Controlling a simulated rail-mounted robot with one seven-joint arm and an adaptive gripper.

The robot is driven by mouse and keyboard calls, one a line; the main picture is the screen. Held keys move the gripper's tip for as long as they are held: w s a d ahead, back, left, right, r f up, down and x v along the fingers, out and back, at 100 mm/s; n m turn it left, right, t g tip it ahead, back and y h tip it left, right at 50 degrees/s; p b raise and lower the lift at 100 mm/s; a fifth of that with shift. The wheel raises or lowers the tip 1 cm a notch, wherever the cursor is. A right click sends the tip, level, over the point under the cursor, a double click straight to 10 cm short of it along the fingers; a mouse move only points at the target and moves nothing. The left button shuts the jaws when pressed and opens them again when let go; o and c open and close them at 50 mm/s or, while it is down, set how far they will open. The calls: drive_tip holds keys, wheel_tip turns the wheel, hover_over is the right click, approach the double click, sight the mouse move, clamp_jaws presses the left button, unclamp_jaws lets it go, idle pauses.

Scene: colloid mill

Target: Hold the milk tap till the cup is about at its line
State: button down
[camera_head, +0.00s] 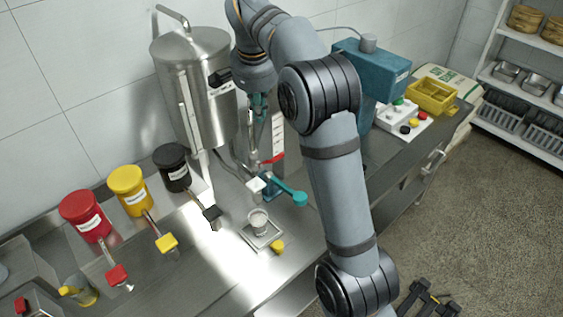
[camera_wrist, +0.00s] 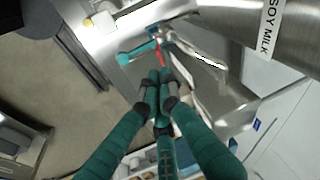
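The steel soy milk tank (camera_head: 195,85) stands at the back of the counter; its label shows in the wrist view (camera_wrist: 268,28). A small clear cup (camera_head: 258,219) stands upright on a square plate (camera_head: 262,236) in front of the handle. I cannot make out its line or fill level. My gripper (camera_head: 258,103) points down beside the tank, above and apart from the handle and cup. In the wrist view its teal fingertips (camera_wrist: 159,82) are together, with nothing visible between them.
A teal-knobbed lever (camera_head: 292,196) lies right of the tap handle. Red (camera_head: 85,215), yellow (camera_head: 130,190) and black (camera_head: 173,167) canisters with handles line the left. A yellow knob (camera_head: 277,246) sits by the plate. A button box (camera_head: 400,120) and yellow crate (camera_head: 432,96) stand right.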

drive_tip(key=s+a+m+g, duration=0.1)
drive_tip(key=s+m+g, duration=0.2)
drive_tip(key=s, duration=0.5)
drive_tip(key=shift+s+a+f+m, duration=0.15)
drive_tip(key=shift+s+a+m, duration=0.25)
drive_tip(key=shift+m, duration=0.4)
drive_tip(key=b, duration=0.2)
approach(257, 185)
wheel_tip(257, 185, down, 7)
drive_tip(key=shift+d+r, duration=0.1)
